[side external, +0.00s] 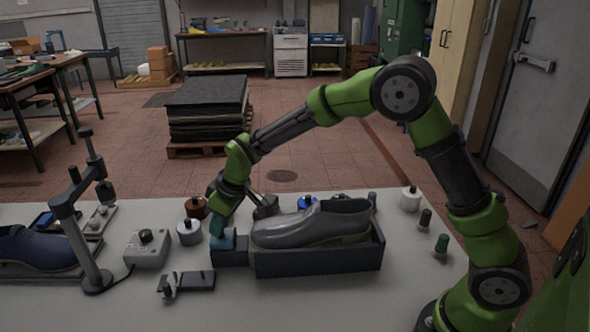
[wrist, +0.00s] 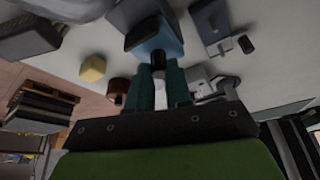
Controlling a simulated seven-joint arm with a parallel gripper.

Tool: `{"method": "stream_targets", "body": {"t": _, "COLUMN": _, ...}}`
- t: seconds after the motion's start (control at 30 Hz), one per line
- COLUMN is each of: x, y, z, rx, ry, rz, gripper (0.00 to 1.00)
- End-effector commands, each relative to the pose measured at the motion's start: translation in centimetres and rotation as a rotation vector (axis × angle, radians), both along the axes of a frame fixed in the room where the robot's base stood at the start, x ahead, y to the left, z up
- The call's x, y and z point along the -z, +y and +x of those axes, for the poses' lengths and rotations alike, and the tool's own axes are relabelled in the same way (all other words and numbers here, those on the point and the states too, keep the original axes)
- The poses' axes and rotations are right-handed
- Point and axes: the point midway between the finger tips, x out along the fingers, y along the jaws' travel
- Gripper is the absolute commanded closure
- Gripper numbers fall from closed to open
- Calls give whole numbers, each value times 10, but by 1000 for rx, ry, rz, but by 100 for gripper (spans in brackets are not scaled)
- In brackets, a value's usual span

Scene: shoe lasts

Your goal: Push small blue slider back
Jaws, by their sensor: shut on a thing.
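The small blue slider (side external: 228,241) sits at the left end of the dark box (side external: 318,261) that carries a grey shoe (side external: 310,226). In the wrist view the blue slider (wrist: 153,46) is a blue block in front of a dark block. My gripper (side external: 216,232) reaches down to the slider from above. Its two teal fingers (wrist: 160,69) are close together and shut on the slider, hiding part of it.
A black plate with a knob (side external: 186,282) lies in front to the left. A grey control box (side external: 147,248), white spool (side external: 189,233) and brown spool (side external: 194,207) stand left of the slider. A post stand (side external: 84,235) and blue shoe (side external: 35,250) are farther left.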

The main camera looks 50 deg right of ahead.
Motion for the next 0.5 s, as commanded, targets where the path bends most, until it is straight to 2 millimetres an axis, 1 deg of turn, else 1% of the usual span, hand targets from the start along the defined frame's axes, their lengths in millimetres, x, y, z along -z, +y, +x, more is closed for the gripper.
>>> {"method": "stream_targets", "body": {"t": 0.03, "x": -1, "y": 4, "z": 4, "rx": -8, "ry": -15, "rz": 3, "gripper": 100}}
{"method": "stream_targets", "body": {"t": 0.07, "x": -1, "y": 4, "z": 4, "rx": -10, "ry": -15, "rz": 3, "gripper": 76}}
{"method": "stream_targets", "body": {"t": 0.2, "x": -1, "y": 4, "z": 3, "rx": -8, "ry": -12, "rz": 3, "gripper": 55}}
{"method": "stream_targets", "body": {"t": 0.5, "x": -2, "y": 2, "z": 2, "rx": -6, "ry": -10, "rz": 2, "gripper": 55}}
